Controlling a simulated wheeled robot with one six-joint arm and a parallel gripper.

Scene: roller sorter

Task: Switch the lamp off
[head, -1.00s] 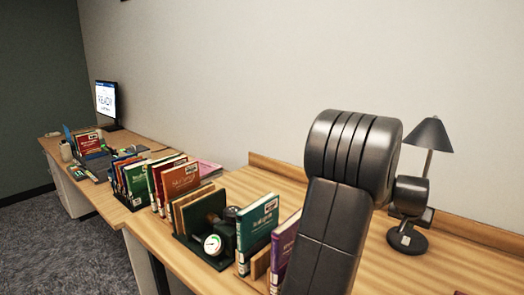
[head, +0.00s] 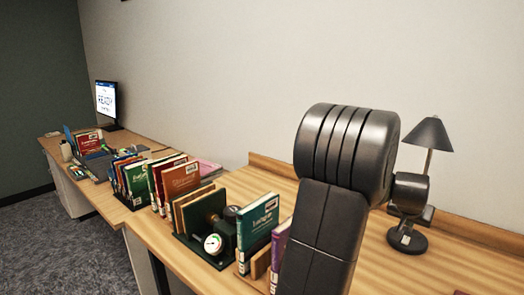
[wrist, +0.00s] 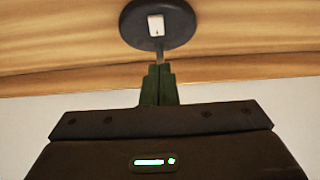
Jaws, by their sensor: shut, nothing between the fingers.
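The desk lamp (head: 429,134) stands on the wooden desk at the right in the head view, with a dark cone shade, a thin stem and a round base. The wrist view shows its dark round base (wrist: 180,30) with a white rocker switch (wrist: 156,25) on it. My gripper (wrist: 159,70) is shut and empty, its fingertips just below the switch in the wrist picture. I cannot tell whether they touch the base. No glow shows under the shade.
The wooden desk (head: 470,265) runs along the wall with a low back ledge. Several upright books (head: 258,232) and a green device with a round gauge (head: 213,244) stand left of my arm. A lit monitor (head: 106,102) is at the far left.

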